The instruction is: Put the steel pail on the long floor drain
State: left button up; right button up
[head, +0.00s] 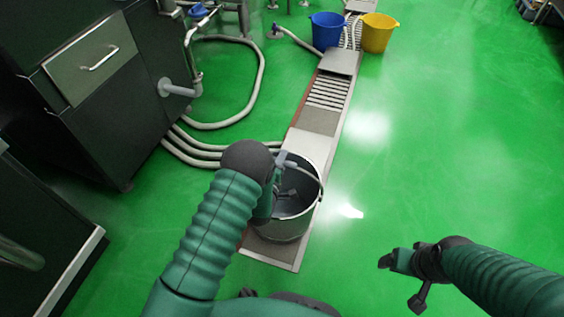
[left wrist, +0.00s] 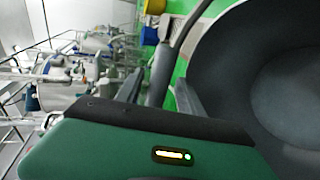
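The steel pail (head: 297,226) stands upright over the near end of the long floor drain (head: 318,121), with the drain's metal plate visible around its base. Its raised bail arcs over the right side of the mouth. My left gripper (head: 285,177) is at the pail's mouth, partly hidden by my own arm. In the left wrist view, the pail (left wrist: 285,95) fills the right side, and the fingers of my left gripper (left wrist: 176,88) are apart with green floor showing between them. My right gripper (head: 386,261) is away from the pail, over bare floor; its finger gap is unclear.
A blue bucket (head: 327,33) and a yellow bucket (head: 376,34) stand at the drain's far end. Pale hoses (head: 258,85) loop on the floor left of the drain. Dark cabinets (head: 85,100) stand at left.

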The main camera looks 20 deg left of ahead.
pick_arm(q)
jog(key=s+r+m+g+p, duration=0.2)
jog(key=s+r+m+g, duration=0.4)
jog(key=s, duration=0.8)
jog(key=s+r+m+g+p, duration=0.3)
jog(key=s+r+m+g, duration=0.3)
jog(key=s+r+m, duration=0.5)
jog(key=s+m, duration=0.1)
jog(key=s, duration=0.3)
jog(key=shift+s+a+r, duration=0.2)
jog(key=shift+s+r, duration=0.1)
